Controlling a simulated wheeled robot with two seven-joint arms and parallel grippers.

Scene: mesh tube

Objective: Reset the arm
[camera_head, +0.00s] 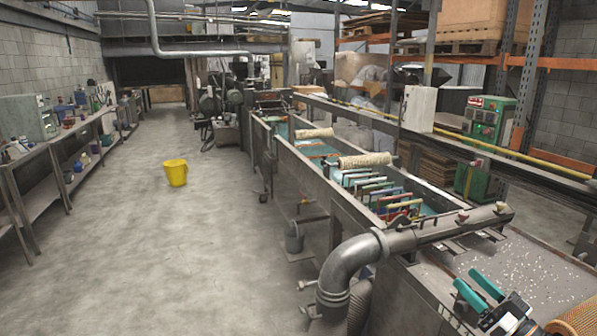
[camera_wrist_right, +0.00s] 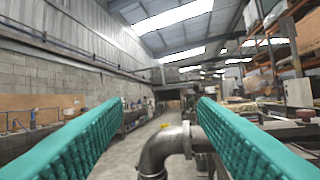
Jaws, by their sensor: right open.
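My right gripper (camera_head: 478,292) shows at the lower right of the head view, with two teal fingers spread apart. It is in front of the speckled grey bed of the long machine. In the right wrist view the two teal fingers (camera_wrist_right: 158,135) stand wide apart with nothing between them, pointing along the workshop. A grey pipe elbow (camera_wrist_right: 165,150) shows beyond them in that view. My left gripper is in neither view.
The mesh tube (camera_head: 580,318) is cut off at the lower right corner, close to my right gripper. A large grey pipe (camera_head: 350,262) bends down beside the machine (camera_head: 300,165). A yellow bucket (camera_head: 176,173) stands on the open floor. Shelves (camera_head: 40,170) line the left wall.

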